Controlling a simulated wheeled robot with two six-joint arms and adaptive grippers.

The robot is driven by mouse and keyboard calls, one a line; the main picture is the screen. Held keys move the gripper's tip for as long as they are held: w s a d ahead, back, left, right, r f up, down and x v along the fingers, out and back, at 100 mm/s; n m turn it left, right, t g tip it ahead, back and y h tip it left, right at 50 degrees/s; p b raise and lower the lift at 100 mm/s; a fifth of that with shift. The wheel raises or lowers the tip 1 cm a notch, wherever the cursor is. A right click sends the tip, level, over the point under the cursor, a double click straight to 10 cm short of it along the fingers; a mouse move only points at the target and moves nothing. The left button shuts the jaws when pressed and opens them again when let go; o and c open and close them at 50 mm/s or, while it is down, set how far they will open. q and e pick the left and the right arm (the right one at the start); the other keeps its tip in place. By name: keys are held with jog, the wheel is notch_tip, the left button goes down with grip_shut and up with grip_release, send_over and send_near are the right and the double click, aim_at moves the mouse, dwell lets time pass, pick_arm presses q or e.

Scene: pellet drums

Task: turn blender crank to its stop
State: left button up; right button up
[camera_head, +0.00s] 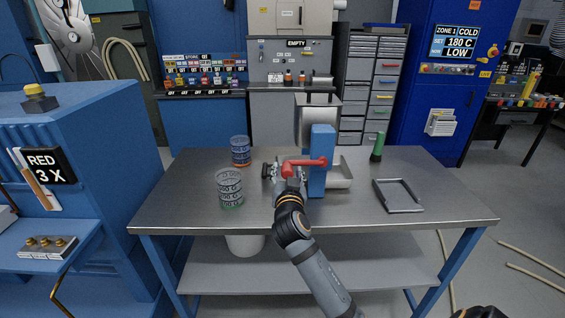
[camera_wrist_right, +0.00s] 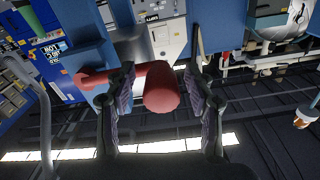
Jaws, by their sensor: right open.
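The blender (camera_head: 321,150) stands on the steel table, with a blue upright, a grey hopper on top and a metal chute at its right. Its red crank (camera_head: 308,162) lies roughly level, with the hub at the right and the grip at the left. My right gripper (camera_head: 287,180) is at the grip end. In the right wrist view, the open fingers of my right gripper (camera_wrist_right: 160,75) stand on either side of the red crank grip (camera_wrist_right: 161,92), with gaps visible on both sides. My left gripper is not in view.
Two clear marked cups (camera_head: 229,188) (camera_head: 240,151) stand left of the blender. A green-handled tool (camera_head: 377,148) and a grey tray-like frame (camera_head: 399,195) are at the right. The table (camera_head: 440,208) is bare at its front right. A blue machine (camera_head: 80,165) stands left of it.

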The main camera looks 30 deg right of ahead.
jog(key=shift+s+r, duration=0.1)
jog(key=shift+r, duration=0.05)
jog(key=shift+s+a+r, duration=0.25)
jog(key=shift+s+a, duration=0.05)
jog(key=shift+s, duration=0.1)
jog(key=c, duration=0.3)
jog(key=shift+w+f, duration=0.1)
jog(key=shift+c, duration=1.1)
jog(key=shift+d, duration=0.15)
jog(key=shift+c, duration=2.5)
grip_shut()
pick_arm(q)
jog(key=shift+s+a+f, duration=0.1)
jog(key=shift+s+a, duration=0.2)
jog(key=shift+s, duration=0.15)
pick_arm(e)
jog(key=shift+w, duration=0.1)
